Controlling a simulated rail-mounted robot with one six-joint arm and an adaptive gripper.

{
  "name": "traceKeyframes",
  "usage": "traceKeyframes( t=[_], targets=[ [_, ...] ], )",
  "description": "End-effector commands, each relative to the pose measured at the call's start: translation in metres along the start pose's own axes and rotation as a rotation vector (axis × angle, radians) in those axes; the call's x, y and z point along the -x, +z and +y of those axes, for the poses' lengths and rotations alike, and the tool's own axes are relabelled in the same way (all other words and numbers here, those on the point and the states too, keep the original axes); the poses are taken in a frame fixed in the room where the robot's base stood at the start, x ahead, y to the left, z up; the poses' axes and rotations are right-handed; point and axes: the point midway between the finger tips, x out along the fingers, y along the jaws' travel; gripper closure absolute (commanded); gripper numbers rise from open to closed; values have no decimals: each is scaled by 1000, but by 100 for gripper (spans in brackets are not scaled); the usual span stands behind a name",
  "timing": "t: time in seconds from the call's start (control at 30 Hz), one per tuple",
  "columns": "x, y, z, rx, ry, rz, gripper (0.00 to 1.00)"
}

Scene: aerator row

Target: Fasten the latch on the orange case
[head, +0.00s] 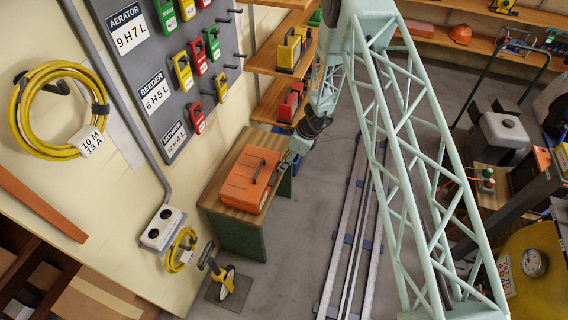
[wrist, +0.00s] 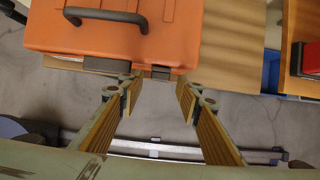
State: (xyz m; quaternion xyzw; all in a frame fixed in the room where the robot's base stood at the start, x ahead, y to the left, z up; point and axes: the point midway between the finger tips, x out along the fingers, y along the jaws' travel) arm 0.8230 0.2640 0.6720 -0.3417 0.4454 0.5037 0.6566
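The orange case (head: 250,182) lies closed-looking on a small wooden-topped bench, its dark handle on top. In the wrist view the case (wrist: 180,45) fills the top, with the handle (wrist: 105,16) at upper left. A small dark latch piece (wrist: 160,72) sits on the case's near edge, between and just beyond my fingertips. In the head view my gripper (head: 287,160) is beside the case's right side.
The bench top (head: 222,186) has a narrow bare strip around the case. Shelves (head: 270,100) with red and yellow items stand behind it. Floor rails (head: 350,240) run to the right. A yellow-handled tool (head: 222,277) stands on the floor in front.

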Motion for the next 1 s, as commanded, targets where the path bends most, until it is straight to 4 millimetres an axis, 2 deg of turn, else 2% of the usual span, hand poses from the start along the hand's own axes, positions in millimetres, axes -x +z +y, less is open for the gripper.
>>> traceKeyframes(
  t=[0.7, 1.0],
  targets=[
    [76, 0, 0, 1, -1, 0, 68],
    [98, 0, 0, 0, 0, 1, 68]
  ],
)
